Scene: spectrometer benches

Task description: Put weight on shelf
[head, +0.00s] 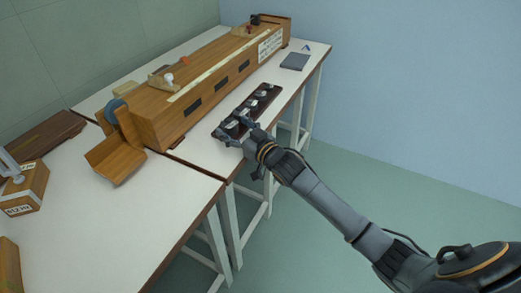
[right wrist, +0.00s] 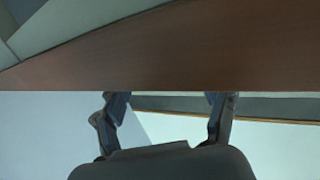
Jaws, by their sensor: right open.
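Several small metal weights (head: 253,103) stand in a row on a dark tray (head: 274,90) on the white bench. My right gripper (head: 234,128) is at the near end of this row, close to the nearest weight (head: 231,123). I cannot tell whether it touches that weight. In the right wrist view the two fingers (right wrist: 167,108) are apart, with no weight visible between them. A wooden ledge (head: 117,160) juts from the near end of the long wooden instrument; I cannot tell whether it is the shelf. My left gripper is not in view.
The long wooden spectrometer (head: 210,85) runs along the bench behind the tray. A dark flat pad (head: 295,61) lies at the far end. A labelled wooden block (head: 25,190) is at the left. The near white bench (head: 130,225) has clear room.

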